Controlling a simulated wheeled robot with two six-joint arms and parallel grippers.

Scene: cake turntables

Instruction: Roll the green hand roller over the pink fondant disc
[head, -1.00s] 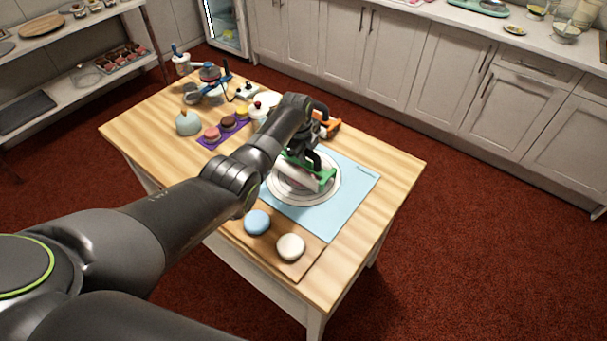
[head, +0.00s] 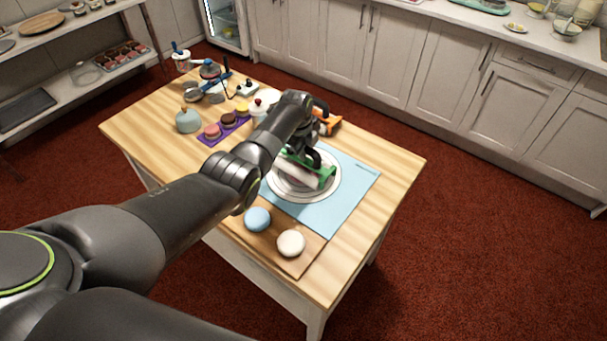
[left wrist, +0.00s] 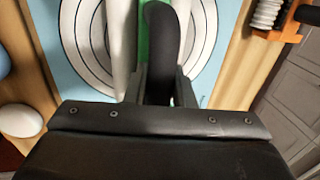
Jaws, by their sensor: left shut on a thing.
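The green hand roller (head: 325,177) has a green frame and a pale cylinder. My left gripper (head: 305,158) is shut on it and holds it low over the ringed turntable (head: 335,190). In the left wrist view the green part (left wrist: 143,38) shows between the pale cylinder (left wrist: 121,45) and my dark finger. I cannot pick out the pink fondant disc; the roller and my arm cover the turntable's middle. Whether the cylinder touches anything below is not clear. My right gripper is not in view.
The turntable stands on a light blue mat (head: 345,215). A blue macaron-like round (head: 257,219) and a white one (head: 291,242) lie on a wooden board at the near side. An orange tool (head: 328,124) lies behind. Several small items crowd the far left. The table's right side is clear.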

